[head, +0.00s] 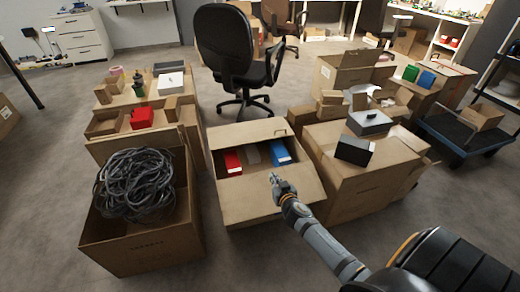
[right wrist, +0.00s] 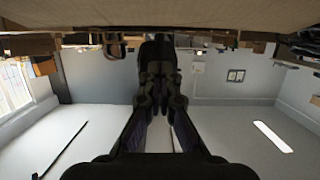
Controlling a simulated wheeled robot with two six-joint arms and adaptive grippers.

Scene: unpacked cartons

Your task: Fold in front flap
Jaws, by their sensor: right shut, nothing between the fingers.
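The open carton (head: 222,208) stands on the floor in the middle of the head view. A red box (head: 232,161), a grey item (head: 252,154) and a blue box (head: 280,153) show inside it. Its front flap (head: 250,198) slopes outward and down from the near edge of the opening. My right gripper (head: 279,184) is shut and empty, over this flap near the opening. In the right wrist view the shut fingers (right wrist: 158,50) reach up toward a cardboard surface (right wrist: 160,12) along the top edge. Contact cannot be told. My left gripper is out of view.
A carton of black cable (head: 140,240) stands close on the left. An office chair (head: 225,45) is behind. Bare floor lies in front of the carton.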

